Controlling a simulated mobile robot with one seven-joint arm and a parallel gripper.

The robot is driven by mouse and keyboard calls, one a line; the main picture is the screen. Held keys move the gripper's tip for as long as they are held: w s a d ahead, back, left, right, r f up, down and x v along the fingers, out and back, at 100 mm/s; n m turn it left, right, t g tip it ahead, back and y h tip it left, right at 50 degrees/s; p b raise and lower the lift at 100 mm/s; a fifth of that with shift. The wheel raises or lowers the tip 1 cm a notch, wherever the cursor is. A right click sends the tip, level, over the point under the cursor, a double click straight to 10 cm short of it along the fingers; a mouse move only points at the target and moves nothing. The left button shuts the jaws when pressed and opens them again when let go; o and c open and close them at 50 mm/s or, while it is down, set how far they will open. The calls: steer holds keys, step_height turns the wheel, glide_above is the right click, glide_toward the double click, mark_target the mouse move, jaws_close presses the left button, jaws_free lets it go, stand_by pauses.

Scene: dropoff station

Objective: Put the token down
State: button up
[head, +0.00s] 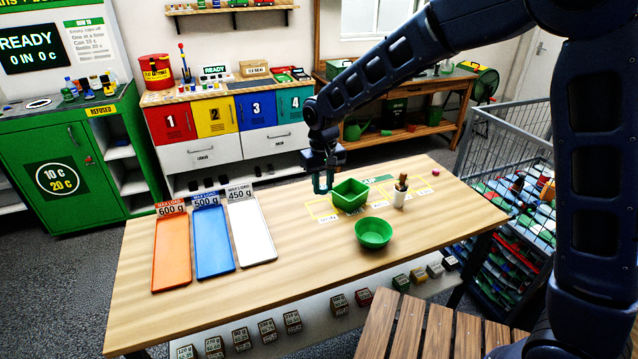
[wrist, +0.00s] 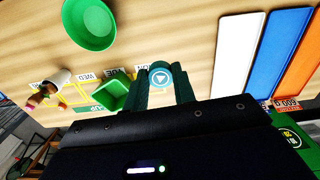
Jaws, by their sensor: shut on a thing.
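The token (wrist: 161,77) is a small round disc with a teal face and a white ring and triangle. It sits between the tips of my gripper (wrist: 163,88) in the wrist view. In the head view my gripper (head: 322,183) hangs over the table just left of the green square container (head: 349,201); the token cannot be made out there. The fingers are shut on the token. Yellow outlined squares with day labels (head: 327,218) lie on the table around that container. I cannot tell the exact height of the token above the table.
Orange (head: 171,255), blue (head: 212,245) and white (head: 252,235) trays lie at left. A wire cart (head: 525,125) stands right.

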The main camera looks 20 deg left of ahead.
steer(key=w+d+f+m, duration=0.3)
steer(key=d, duration=0.4)
steer(key=w+d+f+m, duration=0.3)
steer(key=d, duration=0.4)
glide_above(372, 240)
steer(key=shift+f, duration=5.35)
steer(key=o, duration=1)
steer(key=shift+r, duration=3.55)
